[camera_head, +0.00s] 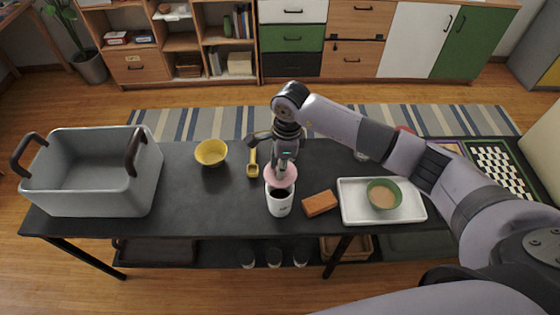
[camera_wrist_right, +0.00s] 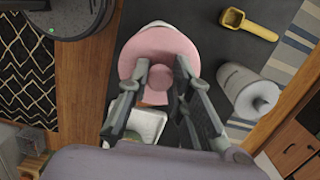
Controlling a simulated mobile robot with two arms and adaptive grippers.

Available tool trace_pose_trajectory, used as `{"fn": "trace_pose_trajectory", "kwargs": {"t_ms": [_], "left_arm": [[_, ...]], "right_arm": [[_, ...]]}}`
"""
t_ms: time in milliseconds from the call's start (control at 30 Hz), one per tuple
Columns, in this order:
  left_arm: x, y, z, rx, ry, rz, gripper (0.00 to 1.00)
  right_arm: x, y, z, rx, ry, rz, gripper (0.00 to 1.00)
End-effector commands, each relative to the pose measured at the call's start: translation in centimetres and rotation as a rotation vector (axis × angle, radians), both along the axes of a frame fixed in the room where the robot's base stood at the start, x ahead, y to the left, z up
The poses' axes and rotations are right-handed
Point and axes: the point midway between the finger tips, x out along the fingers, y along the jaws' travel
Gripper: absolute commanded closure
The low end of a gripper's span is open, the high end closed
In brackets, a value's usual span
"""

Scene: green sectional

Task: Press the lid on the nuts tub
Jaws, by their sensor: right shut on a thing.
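The nuts tub (camera_head: 279,209) is a white, upright container on the dark table, with a dark patch near its top that could be its opening or a label. The round pink lid (camera_head: 282,180) is at the tub's top, on its far side. In the right wrist view the lid (camera_wrist_right: 143,52) has a pink knob between my fingers, and a white rim shows past its edge. My right gripper (camera_head: 282,164) is shut on the lid, and its fingers (camera_wrist_right: 160,85) flank the knob. I cannot tell whether the lid touches the tub. My left gripper is not in view.
An orange-brown block (camera_head: 320,203) lies just right of the tub, beside a white tray (camera_head: 354,214) holding a green bowl (camera_head: 374,186). A yellow scoop (camera_head: 253,168), a yellow bowl (camera_head: 211,153) and a grey bin (camera_head: 80,203) are left. A white cylinder (camera_wrist_right: 240,88) shows in the wrist view.

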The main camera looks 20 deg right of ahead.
Motion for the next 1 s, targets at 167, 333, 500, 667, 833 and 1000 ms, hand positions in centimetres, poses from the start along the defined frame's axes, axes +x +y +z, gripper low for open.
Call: {"fn": "trace_pose_trajectory", "kwargs": {"t_ms": [167, 333, 500, 667, 833, 1000], "left_arm": [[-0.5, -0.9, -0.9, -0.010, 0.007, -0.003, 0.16], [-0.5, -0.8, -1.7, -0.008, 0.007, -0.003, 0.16], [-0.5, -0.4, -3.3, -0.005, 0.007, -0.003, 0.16], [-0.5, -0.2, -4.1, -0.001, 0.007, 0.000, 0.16], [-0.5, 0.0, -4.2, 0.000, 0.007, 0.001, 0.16], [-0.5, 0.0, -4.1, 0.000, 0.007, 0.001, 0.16]], "right_arm": [[-0.1, 0.1, -1.6, 0.001, 0.002, 0.001, 1.00], [-0.1, 0.1, -3.3, 0.001, 0.001, 0.003, 1.00], [0.0, 0.0, -5.1, 0.000, 0.000, 0.004, 1.00], [0.0, 0.0, -5.9, 0.001, -0.001, 0.004, 1.00], [0.0, 0.0, -6.0, 0.001, 0.000, 0.004, 1.00], [0.0, 0.0, -6.0, 0.001, 0.000, 0.004, 1.00]]}}
